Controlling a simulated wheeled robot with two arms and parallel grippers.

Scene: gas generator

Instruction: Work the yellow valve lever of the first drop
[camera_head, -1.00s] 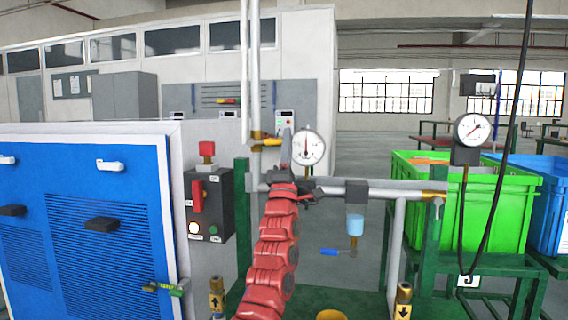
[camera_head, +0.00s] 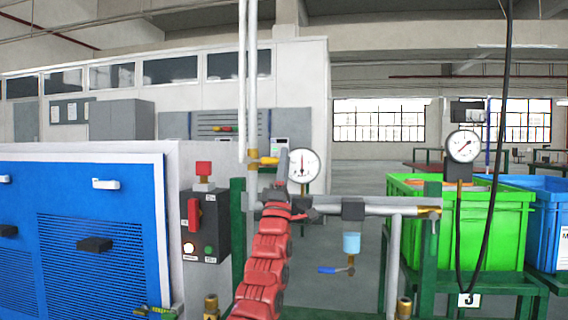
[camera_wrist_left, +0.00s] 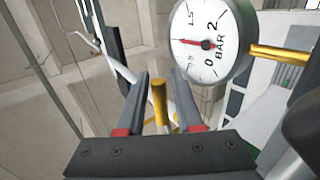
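The yellow valve lever (camera_head: 267,160) is at the foot of the thin vertical pipe (camera_head: 252,90) in the head view. My left gripper (camera_head: 284,160) is raised at the lever's right end, just left of a round gauge (camera_head: 303,166). In the left wrist view, the two grey fingers of my left gripper (camera_wrist_left: 160,88) are apart. A yellow bar (camera_wrist_left: 160,102), which looks like the lever, stands between them with visible gaps on both sides. The gauge (camera_wrist_left: 211,42) is close by at upper right. My right gripper is not in view.
A grey horizontal pipe (camera_head: 385,210) with a filter bowl (camera_head: 352,242) and a blue-handled valve (camera_head: 335,269) runs right of my arm. A black switch box (camera_head: 206,222) and blue cabinet (camera_head: 100,240) stand left. A second gauge (camera_head: 462,146) and green crate (camera_head: 490,225) are right.

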